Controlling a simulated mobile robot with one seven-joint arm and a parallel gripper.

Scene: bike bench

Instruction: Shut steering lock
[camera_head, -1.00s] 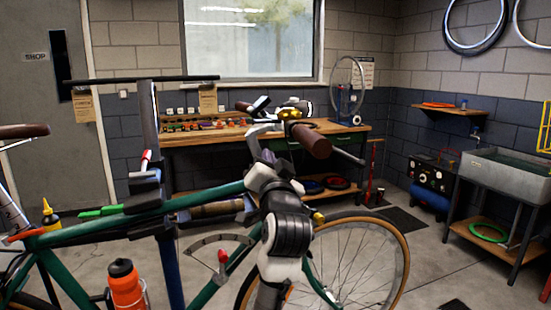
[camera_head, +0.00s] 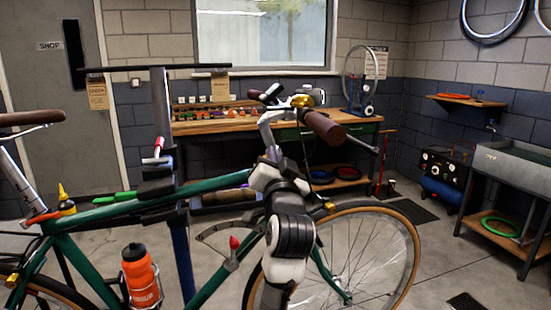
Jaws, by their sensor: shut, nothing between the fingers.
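A curved grey arc with a red-tipped lever (camera_head: 233,243) sits beside the lower frame tube of the green bicycle (camera_head: 120,197), left of its front wheel. It may be the steering lock; I cannot be sure. The lever stands nearly upright. My white and black arm rises from the bottom centre, right of the lever and in front of the bicycle's front end. My gripper (camera_head: 272,176) is at its far end, near the head of the frame below the handlebar (camera_head: 325,128). It looks shut and empty; the fingers are largely hidden.
A repair stand (camera_head: 177,240) with a red-handled clamp holds the bicycle. An orange bottle (camera_head: 140,276) sits on the frame. The front wheel (camera_head: 408,255) stands right of my arm. A workbench (camera_head: 220,127) is behind; a sink (camera_head: 515,168) is at right. Floor between is partly clear.

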